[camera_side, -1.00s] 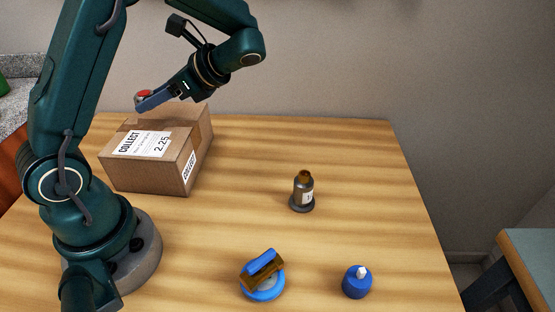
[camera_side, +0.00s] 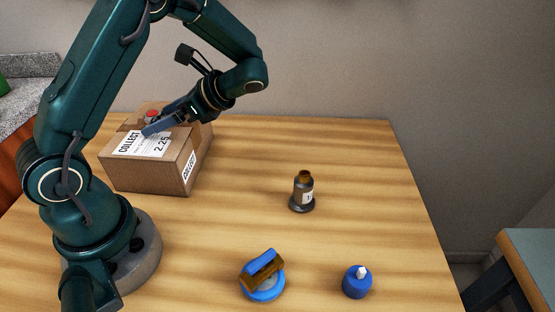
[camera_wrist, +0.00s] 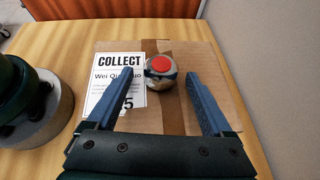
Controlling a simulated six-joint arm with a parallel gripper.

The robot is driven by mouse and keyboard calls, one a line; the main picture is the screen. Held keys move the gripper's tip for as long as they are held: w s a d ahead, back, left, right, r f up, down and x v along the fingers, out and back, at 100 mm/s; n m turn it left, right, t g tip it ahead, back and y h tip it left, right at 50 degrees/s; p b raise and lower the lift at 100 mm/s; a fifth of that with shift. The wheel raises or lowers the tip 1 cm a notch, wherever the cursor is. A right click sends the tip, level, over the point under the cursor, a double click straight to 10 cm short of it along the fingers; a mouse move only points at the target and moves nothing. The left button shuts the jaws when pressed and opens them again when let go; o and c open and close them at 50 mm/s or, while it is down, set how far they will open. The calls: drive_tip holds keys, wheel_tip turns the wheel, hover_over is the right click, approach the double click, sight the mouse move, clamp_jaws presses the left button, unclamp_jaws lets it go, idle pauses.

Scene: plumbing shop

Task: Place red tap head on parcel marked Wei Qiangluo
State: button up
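The red tap head (camera_side: 152,114) has a red cap on a metal body. It sits upright on top of the brown cardboard parcel (camera_side: 146,178), near the tape strip, as the wrist view also shows (camera_wrist: 161,66). The parcel's white label (camera_wrist: 112,76) reads COLLECT and "Wei Qi…uo"; my left finger hides part of it. My gripper (camera_wrist: 162,74) is open just over the parcel top, with a finger on each side of the tap head and small gaps between. In the side view my gripper (camera_side: 150,130) partly hides the tap head's lower part.
A dark bottle-like part with a brown top (camera_side: 303,192) stands mid-table. A blue round part with a brown-and-blue top (camera_side: 263,279) and a blue part with a white tip (camera_side: 357,283) stand near the front. The right side of the table (camera_side: 400,210) is clear.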

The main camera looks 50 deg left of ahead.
drive_tip(key=shift+r, duration=0.1)
drive_tip(key=shift+w+d+r, duration=0.1)
drive_tip(key=shift+r, duration=0.05)
drive_tip(key=v, duration=0.7)
drive_tip(key=s+d+r+n+t+h, duration=0.1)
drive_tip(key=s+d+n+t+h, duration=0.2)
drive_tip(key=d+n+t+h, duration=0.2)
drive_tip(key=s+d+r+n+t+h, duration=0.1)
drive_tip(key=s+d+n+t+h, duration=0.2)
drive_tip(key=d+t, duration=0.4)
drive_tip(key=d+n+h, duration=0.1)
drive_tip(key=n, duration=0.1)
drive_tip(key=shift+s+d+r+n+t+h, duration=0.2)
drive_tip(key=shift+s+d+n+t+h, duration=0.1)
drive_tip(key=shift+n+t+h, duration=0.1)
